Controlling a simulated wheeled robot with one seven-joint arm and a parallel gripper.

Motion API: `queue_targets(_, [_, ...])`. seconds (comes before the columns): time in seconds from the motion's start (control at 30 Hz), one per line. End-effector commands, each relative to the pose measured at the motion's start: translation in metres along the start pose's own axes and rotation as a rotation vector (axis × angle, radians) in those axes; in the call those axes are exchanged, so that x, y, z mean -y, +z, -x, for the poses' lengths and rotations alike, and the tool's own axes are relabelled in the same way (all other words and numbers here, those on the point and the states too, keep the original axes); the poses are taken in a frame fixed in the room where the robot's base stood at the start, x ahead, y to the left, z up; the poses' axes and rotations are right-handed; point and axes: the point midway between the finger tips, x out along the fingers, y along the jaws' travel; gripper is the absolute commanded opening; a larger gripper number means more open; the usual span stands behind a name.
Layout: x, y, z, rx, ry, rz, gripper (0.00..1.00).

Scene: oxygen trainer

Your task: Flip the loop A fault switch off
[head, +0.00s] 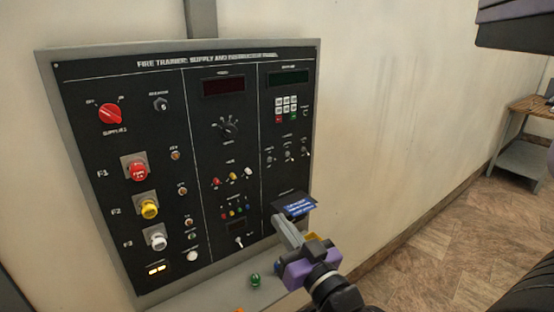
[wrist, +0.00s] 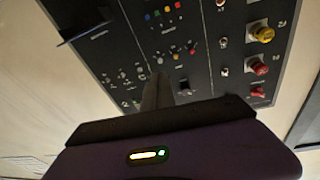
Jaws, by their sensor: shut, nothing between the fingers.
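The black trainer panel (head: 215,140) is mounted on the wall in a grey frame. A group of small toggle switches (head: 287,152) sits in its right column below the keypad; the labels are too small to read, so I cannot tell which is the loop A fault switch. The wrist view shows the panel upside down, with these small toggles (wrist: 122,82) left of the fingers. My gripper (head: 280,222) is shut and empty, in front of the panel's lower right part and below the toggles. In the wrist view my gripper's fingers (wrist: 158,84) point toward the panel. I see no contact.
A dark plate with a blue label (head: 294,205) juts out at the panel's lower right, close above my gripper. A red rotary knob (head: 110,113) and red, yellow and white buttons line the left column. A grey ledge with a green item (head: 254,280) is below. Wall to the right is clear.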

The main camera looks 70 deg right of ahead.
Motion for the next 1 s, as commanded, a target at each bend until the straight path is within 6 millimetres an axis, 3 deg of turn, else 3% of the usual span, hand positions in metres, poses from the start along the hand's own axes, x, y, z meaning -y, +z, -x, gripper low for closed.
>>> queue_targets(0.1, [-0.027, -0.023, -0.025, -0.032, 0.040, 0.004, 0.00])
queue_targets(0.3, [-0.065, -0.060, -0.056, -0.045, 0.065, 0.028, 0.00])
queue_targets(0.6, [-0.100, -0.107, -0.081, 0.022, 0.001, 0.137, 0.00])
queue_targets(0.73, [-0.099, -0.111, -0.081, 0.095, -0.068, 0.208, 0.00])
queue_targets(1.0, [-0.086, -0.093, -0.074, 0.217, -0.177, 0.290, 0.00])
